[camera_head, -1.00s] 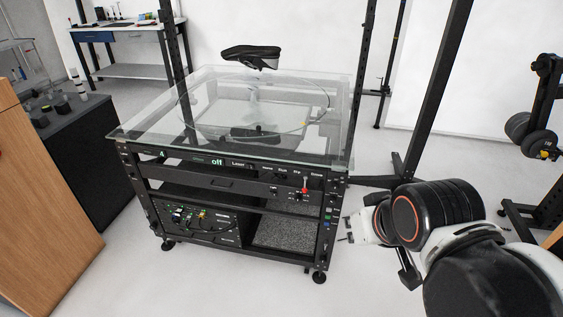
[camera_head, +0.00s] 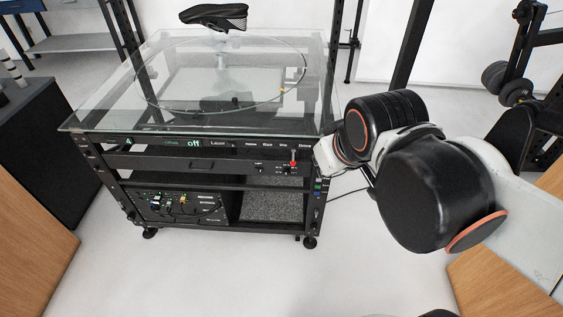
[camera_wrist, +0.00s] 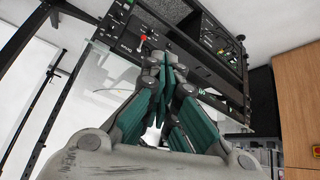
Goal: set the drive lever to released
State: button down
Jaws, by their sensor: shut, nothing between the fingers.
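The drive lever (camera_head: 293,161), with a red part and a pale stem, is on the front panel of the turntable rack, at its right end below the "Drive" label. In the wrist view the red part of the lever (camera_wrist: 143,38) shows just beyond and left of my fingertips. My gripper (camera_wrist: 165,62) has green-padded fingers that are shut with nothing between them. It points at the panel near the lever; I cannot tell whether it touches. In the head view my arm comes in from the right, and its pale end is beside the panel's right end; the fingers are not clear there.
The glass top (camera_head: 100,105) overhangs the panel, with a black saddle-like object (camera_head: 214,17) above it. The display reads "off" (camera_head: 194,143). A dark cabinet (camera_head: 40,140) stands left and a weight rack (camera_head: 515,90) right. The floor in front is clear.

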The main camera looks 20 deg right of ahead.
jog(key=w+a+f+n+g+h+p, duration=0.1)
jog(key=w+n, duration=0.3)
jog(key=w, duration=0.5)
jog(key=w+a+f+n+g+h+p, duration=0.1)
jog(key=w+a+f+n+g, duration=0.1)
jog(key=w+n, duration=0.5)
jog(key=w+a+f+n+h, duration=0.1)
jog(key=w+a+f+n, duration=0.1)
jog(key=w+f, duration=0.4)
jog(key=w+a+f+n+g+h+p, duration=0.1)
jog(key=w+a+f+n+h, duration=0.1)
jog(key=w+f, duration=0.5)
notch_tip(320, 180, down, 6)
jog(key=shift+w+a+r+n+p, duration=0.25)
jog(key=shift+a+n, duration=0.35)
jog(key=shift+n, duration=0.5)
